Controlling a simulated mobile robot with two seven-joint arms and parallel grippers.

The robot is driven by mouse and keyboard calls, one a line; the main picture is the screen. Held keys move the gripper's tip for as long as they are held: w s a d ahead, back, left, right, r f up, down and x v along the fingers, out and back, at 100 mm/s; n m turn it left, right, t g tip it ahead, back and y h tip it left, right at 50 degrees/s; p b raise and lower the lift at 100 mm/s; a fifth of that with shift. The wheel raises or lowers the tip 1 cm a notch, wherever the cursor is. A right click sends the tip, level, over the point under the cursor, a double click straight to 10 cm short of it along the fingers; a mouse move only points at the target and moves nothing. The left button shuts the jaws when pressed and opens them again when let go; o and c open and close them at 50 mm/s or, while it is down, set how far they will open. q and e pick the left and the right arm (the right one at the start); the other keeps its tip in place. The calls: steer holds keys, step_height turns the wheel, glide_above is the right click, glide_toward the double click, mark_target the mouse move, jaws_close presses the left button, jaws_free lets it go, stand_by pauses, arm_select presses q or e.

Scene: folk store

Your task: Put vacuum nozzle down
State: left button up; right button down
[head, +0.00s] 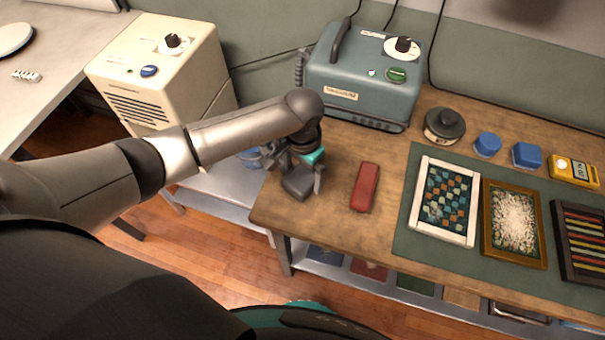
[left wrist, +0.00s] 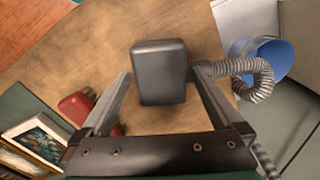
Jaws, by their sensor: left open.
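The vacuum nozzle is a dark grey block with rounded edges (head: 298,182). It is at the left end of the wooden table (head: 340,222), below my left gripper (head: 304,172). In the left wrist view the nozzle (left wrist: 160,72) lies between and just past the fingertips of my left gripper (left wrist: 160,82). The fingers are spread apart, with gaps beside the nozzle. A ribbed grey hose (left wrist: 258,80) shows to the right of the nozzle. My right gripper is not in view.
A red block (head: 364,187) lies right of the nozzle. The blue-grey vacuum unit (head: 352,85) stands behind. A green mat (head: 400,245) with framed pieces covers the table's right part. A blue container (left wrist: 285,58) is beside the hose.

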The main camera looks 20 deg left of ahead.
mark_target(303, 177)
arm_select(q)
step_height(303, 177, up, 10)
steer(key=p, duration=0.2)
steer(key=shift+r, duration=0.15)
stand_by(0.4)
